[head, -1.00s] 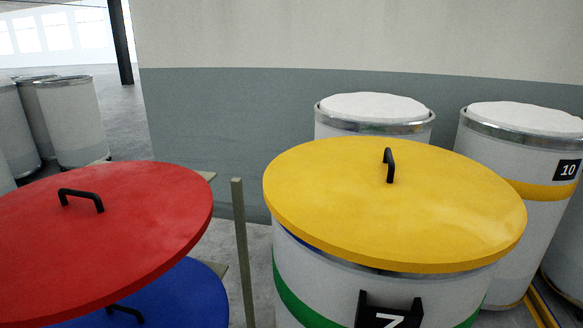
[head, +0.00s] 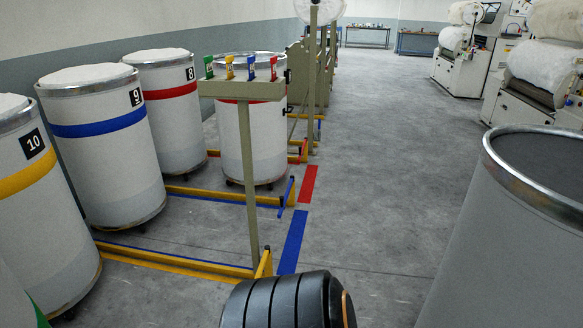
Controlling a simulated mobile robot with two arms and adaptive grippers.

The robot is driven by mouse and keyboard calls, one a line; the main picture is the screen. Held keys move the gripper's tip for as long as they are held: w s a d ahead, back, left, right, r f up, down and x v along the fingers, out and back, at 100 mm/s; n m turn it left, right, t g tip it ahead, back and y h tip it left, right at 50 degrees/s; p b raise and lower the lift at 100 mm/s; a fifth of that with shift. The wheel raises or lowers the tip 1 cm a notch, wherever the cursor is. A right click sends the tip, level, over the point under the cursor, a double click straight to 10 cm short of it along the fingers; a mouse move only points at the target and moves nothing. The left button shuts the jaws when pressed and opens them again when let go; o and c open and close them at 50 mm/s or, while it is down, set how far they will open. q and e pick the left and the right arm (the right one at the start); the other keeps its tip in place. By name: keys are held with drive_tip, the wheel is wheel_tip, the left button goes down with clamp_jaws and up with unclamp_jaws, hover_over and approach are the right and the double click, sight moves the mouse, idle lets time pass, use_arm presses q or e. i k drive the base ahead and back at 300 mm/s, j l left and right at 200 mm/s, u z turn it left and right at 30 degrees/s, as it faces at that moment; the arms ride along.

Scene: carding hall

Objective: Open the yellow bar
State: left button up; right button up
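A yellow bar (head: 264,264) sits low at the floor end of the nearest can lane, at the foot of an upright beige post (head: 247,190). It stands slightly angled, and its lower end is close to a dark ribbed shape at the bottom of the view. A long yellow floor rail (head: 170,258) runs left from it toward the can marked 10 (head: 35,190). Whether the bar and rail are joined is unclear. Neither gripper shows in the head view.
A blue bar (head: 287,193) ends the lane behind. Cans marked 9 (head: 100,150) and 8 (head: 165,100) stand left. The post's crosspiece (head: 243,89) carries coloured tags. A large grey can (head: 530,230) stands at right. Open floor (head: 375,190) lies between.

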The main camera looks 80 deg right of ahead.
sight(266, 253)
drive_tip(key=z, duration=2.25)
